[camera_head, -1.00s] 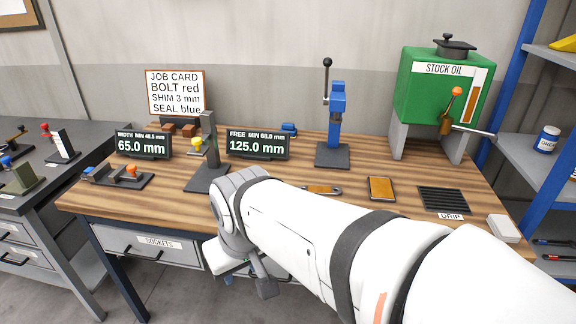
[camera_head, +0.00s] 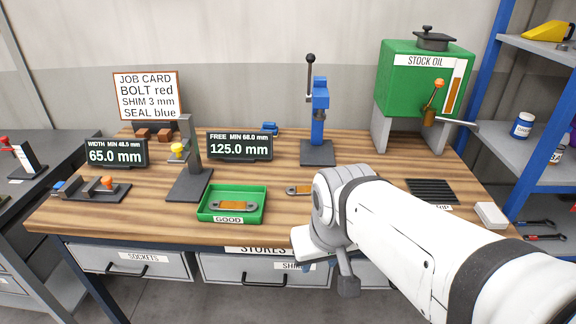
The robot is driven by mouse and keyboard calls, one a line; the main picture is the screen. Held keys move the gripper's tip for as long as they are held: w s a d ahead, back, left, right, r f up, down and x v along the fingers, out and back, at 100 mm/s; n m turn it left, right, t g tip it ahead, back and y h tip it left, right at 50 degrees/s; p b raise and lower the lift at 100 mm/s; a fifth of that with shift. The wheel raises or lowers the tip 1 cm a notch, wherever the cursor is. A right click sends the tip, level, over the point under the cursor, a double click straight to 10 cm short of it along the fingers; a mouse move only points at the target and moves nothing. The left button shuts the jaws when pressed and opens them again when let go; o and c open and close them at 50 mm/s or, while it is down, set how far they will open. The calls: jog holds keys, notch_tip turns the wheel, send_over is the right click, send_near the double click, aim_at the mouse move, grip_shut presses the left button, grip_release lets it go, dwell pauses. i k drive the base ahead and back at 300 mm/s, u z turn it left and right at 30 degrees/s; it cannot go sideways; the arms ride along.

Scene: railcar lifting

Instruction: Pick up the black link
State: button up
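No plainly black link shows. A link with an orange-brown middle and dark grey ends (camera_head: 235,207) lies in the green tray labelled GOOD (camera_head: 204,203). A second link (camera_head: 298,190), also orange-brown with a grey end, lies on the wooden bench right of the tray. Its right part is hidden behind my arm. My gripper (camera_head: 325,268) is at the end of the white arm, low in front of the bench's front edge, right of the tray. Its fingers are not clear, and nothing is seen held in it.
Two displays (camera_head: 116,152) (camera_head: 240,146), a dark upright stand (camera_head: 190,175) and a blue lever press (camera_head: 319,110) stand behind the tray. A green STOCK OIL tank (camera_head: 415,80) stands at the back right. A drip grate (camera_head: 433,190) and white block (camera_head: 490,215) lie right.

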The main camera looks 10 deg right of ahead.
aim_at(304, 190)
jog(key=u, duration=0.05)
jog(key=i, duration=1)
jog(key=z, duration=0.05)
